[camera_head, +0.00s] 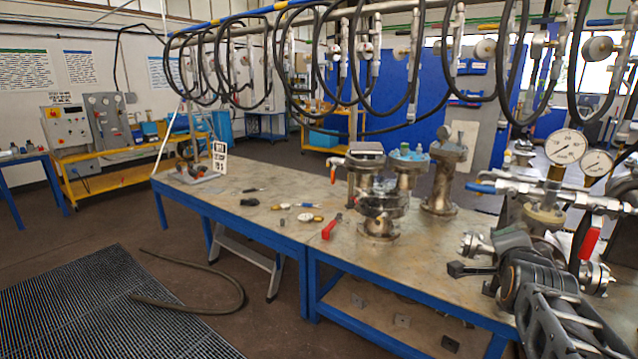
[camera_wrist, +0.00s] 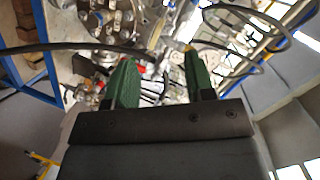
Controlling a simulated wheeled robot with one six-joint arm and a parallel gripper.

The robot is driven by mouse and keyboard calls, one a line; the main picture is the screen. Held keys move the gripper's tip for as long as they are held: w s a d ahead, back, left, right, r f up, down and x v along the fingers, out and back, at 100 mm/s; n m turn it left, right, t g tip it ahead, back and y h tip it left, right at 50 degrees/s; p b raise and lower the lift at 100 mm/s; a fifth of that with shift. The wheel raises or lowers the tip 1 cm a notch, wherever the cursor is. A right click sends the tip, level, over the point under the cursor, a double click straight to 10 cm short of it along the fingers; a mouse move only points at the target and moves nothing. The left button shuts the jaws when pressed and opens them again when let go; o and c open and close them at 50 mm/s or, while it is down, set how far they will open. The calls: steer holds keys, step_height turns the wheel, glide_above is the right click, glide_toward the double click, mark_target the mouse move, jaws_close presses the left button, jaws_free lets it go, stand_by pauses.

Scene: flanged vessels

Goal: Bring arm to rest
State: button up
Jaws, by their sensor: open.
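My arm (camera_head: 560,310) reaches in from the lower right of the head view, over the right end of the workbench (camera_head: 290,222). My gripper (camera_wrist: 158,60) shows in the wrist view with two green fingers apart and nothing clearly held between them. Flanged metal vessels stand on the bench left of my arm: a front one (camera_head: 380,222) and a taller one (camera_head: 442,185) behind it. Metal fittings and flanges fill the top of the wrist view beyond the fingertips; I cannot tell how far they are from the fingers.
Two pressure gauges (camera_head: 566,147) and a pipe manifold with a red handle (camera_head: 590,240) stand close to my arm. Black hoses (camera_head: 345,95) hang from an overhead rail. Small tools, including a red-handled one (camera_head: 331,227), lie on the bench. Its left part is mostly clear.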

steer(key=s+a+f+n+g+y+p, duration=0.4)
steer(key=s+a+f+n+g+y, duration=0.25)
steer(key=a+f+n, duration=0.4)
steer(key=s+a+n+g+p, duration=0.3)
steer(key=s+a+n, duration=0.3)
steer(key=a, duration=0.3)
steer(key=shift+s+a+r+n+y+p, duration=0.15)
steer(key=shift+s+a+n+y+p, duration=0.15)
steer(key=shift+n+p, duration=0.3)
stand_by(0.8)
